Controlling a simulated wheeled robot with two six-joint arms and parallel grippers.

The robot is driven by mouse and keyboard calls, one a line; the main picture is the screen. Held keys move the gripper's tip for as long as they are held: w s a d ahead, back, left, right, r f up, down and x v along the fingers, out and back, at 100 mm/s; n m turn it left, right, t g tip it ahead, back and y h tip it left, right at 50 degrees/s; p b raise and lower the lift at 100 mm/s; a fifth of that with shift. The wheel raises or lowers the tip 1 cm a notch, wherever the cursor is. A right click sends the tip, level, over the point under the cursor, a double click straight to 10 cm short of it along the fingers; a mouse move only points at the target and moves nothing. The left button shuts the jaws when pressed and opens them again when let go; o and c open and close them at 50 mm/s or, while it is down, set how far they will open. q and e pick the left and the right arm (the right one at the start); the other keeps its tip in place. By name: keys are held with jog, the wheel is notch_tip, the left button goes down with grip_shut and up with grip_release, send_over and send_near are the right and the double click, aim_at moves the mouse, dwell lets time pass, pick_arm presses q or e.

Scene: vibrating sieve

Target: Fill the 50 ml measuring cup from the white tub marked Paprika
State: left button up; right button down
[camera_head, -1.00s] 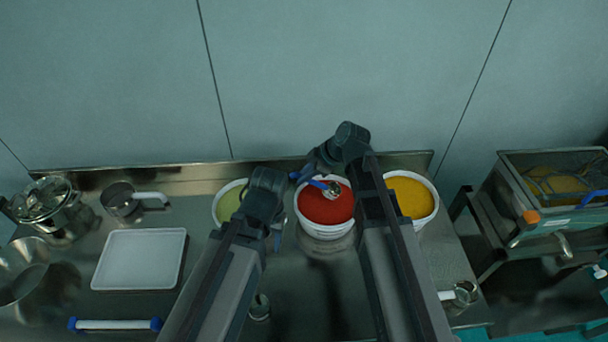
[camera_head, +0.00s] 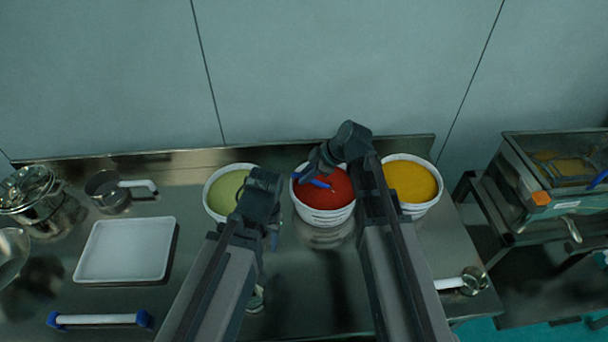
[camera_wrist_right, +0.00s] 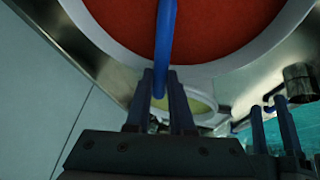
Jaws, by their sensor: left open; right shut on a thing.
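The white tub of red powder (camera_head: 328,214) stands between two other tubs; I cannot read its marking. My right gripper (camera_head: 318,172) is above its far left rim, shut on a blue handle (camera_head: 319,184). In the right wrist view the handle (camera_wrist_right: 165,50) runs from between my right gripper's fingers (camera_wrist_right: 161,88) out over the red powder (camera_wrist_right: 200,25). The handle's far end is out of that view. My left gripper (camera_head: 273,236) is open and empty, left of the red tub. A small metal cup (camera_head: 257,300) stands near the counter's front, partly hidden by my left arm.
A tub of green powder (camera_head: 212,208) stands to the left, a tub of yellow powder (camera_head: 425,205) to the right. A white tray (camera_head: 125,250), a blue-ended bar (camera_head: 98,320) and a metal saucepan (camera_head: 108,190) lie left. A white-handled metal cup (camera_head: 473,281) sits front right.

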pick_arm(q)
jog(key=shift+f+b, duration=0.3)
jog(key=shift+f, duration=0.3)
pick_arm(e)
jog(key=shift+d+f, duration=0.1)
jog(key=shift+f, duration=0.5)
pick_arm(q)
jog(key=shift+r, duration=0.1)
pick_arm(e)
jog(key=shift+d+r, duration=0.1)
jog(key=shift+d, duration=0.2)
jog(key=shift+s+d, duration=0.1)
jog(key=shift+d, duration=0.6)
jog(key=shift+a+r+h+p, duration=0.35)
jog(key=shift+a+h+p, duration=0.1)
jog(key=shift+p, duration=0.5)
jog(key=shift+a+r+h+p, duration=0.55)
jog(key=shift+a+h+p, duration=0.15)
jog(key=shift+h+p, duration=0.45)
jog(key=shift+w+a+r+n+g+h+p, duration=0.25)
jog(key=shift+a+r+h+p, duration=0.2)
jog(key=shift+r+h+p, duration=0.55)
pick_arm(q)
notch_tip(320, 180, up, 7)
jog(key=p, duration=0.1)
pick_arm(e)
jog(key=shift+a+h, duration=0.2)
jog(key=shift+h, duration=0.2)
